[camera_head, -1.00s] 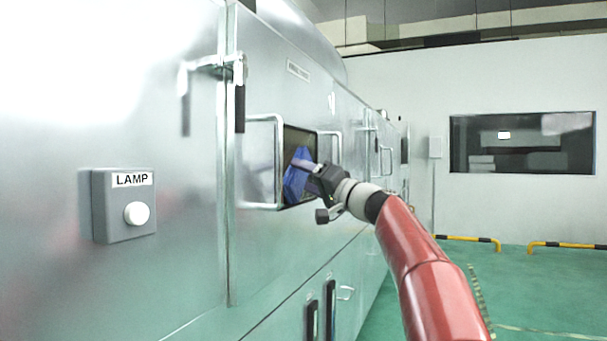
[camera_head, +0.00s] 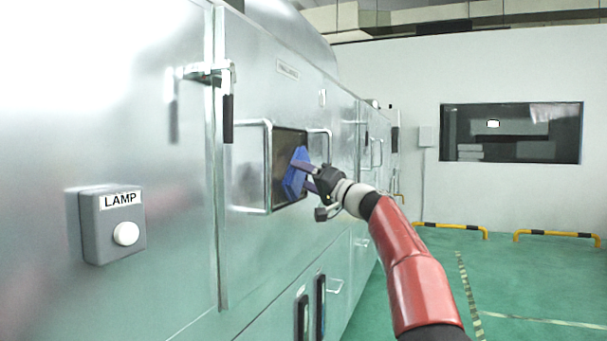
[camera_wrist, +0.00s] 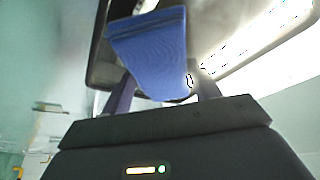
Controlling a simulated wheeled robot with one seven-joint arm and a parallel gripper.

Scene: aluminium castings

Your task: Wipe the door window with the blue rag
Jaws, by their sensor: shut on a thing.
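The door window (camera_head: 283,190) is a dark pane in the metal cabinet door, with a bar handle on each side. My gripper (camera_head: 305,179) is shut on the blue rag (camera_head: 294,175) and holds it at the right part of the pane. In the wrist view the rag (camera_wrist: 152,52) hangs folded between the two fingers, in front of the dark window (camera_wrist: 100,60). The rag hides part of the pane. I cannot tell whether the rag touches the glass.
A grey lamp box (camera_head: 112,225) with a white button sticks out of the cabinet at the left. A latch handle (camera_head: 228,110) is at the door's left edge. Black handles (camera_head: 311,310) are below. Yellow-black floor barriers (camera_head: 450,230) stand at the far wall; green floor is open at right.

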